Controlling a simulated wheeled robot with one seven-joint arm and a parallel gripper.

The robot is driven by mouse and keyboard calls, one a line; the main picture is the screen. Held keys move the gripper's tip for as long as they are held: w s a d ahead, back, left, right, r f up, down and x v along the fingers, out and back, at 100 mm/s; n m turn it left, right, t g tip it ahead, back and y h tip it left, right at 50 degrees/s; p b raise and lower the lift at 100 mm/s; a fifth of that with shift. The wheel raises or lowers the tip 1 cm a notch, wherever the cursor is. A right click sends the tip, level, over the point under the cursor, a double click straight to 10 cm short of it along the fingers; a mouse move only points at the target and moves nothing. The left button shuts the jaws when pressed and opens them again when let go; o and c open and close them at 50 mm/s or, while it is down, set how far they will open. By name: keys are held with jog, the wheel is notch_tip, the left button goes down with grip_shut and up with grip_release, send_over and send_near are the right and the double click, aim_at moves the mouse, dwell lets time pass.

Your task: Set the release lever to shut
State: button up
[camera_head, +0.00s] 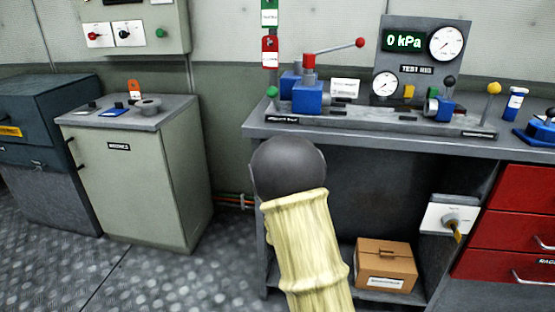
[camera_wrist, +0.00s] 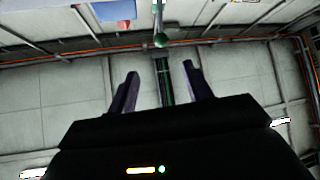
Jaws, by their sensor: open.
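A blue hand pump (camera_head: 307,96) sits on the bench, with a long red-knobbed lever (camera_head: 338,48) rising to the right. A small green-knobbed lever (camera_head: 272,92) is at its left end; it looks like the release lever, but no readable label confirms this. In the wrist view a green ball knob (camera_wrist: 160,40) on a thin rod shows just beyond and between my fingertips. My gripper (camera_wrist: 160,72) is open, its two dark fingers apart with nothing held. In the head view my gripper is hidden behind my arm.
The test panel (camera_head: 425,50) reads 0 kPa. Black (camera_head: 449,80) and yellow (camera_head: 494,88) knobs stand at the bench's right. A grey cabinet (camera_head: 140,170) is left, a cardboard box (camera_head: 385,262) below, red drawers (camera_head: 510,220) right. Floor is clear between cabinet and bench.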

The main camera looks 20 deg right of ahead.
jog(key=shift+w+f, duration=0.1)
jog(key=shift+w, duration=0.1)
jog(key=c, duration=0.9)
jog(key=shift+w+d+f+m+g, duration=0.1)
jog(key=shift+w+f+m+g, duration=0.2)
jog(key=shift+g, duration=0.3)
grip_shut()
jog(key=s+a+f+m+g+y, duration=0.1)
jog(key=s+a+f+g+y, duration=0.1)
jog(key=f+g, duration=0.4)
jog(key=s+a+f+g+y, duration=0.1)
jog(key=f+g+y, duration=0.2)
jog(key=f+g, duration=0.25)
jog(key=s+a+f+g, duration=0.1)
jog(key=s+f+g, duration=0.1)
jog(key=s, duration=0.5)
jog(key=s+a+f+g+y, duration=0.1)
jog(key=s+f+g, duration=0.2)
jog(key=s+g, duration=0.2)
jog(key=s+a+f+g+p, duration=0.1)
jog(key=s+a+f+g, duration=0.1)
jog(key=s, duration=0.7)
jog(key=shift+s+f+g, duration=0.2)
jog(key=shift+f+g, duration=0.3)
jog(key=shift+g, duration=0.35)
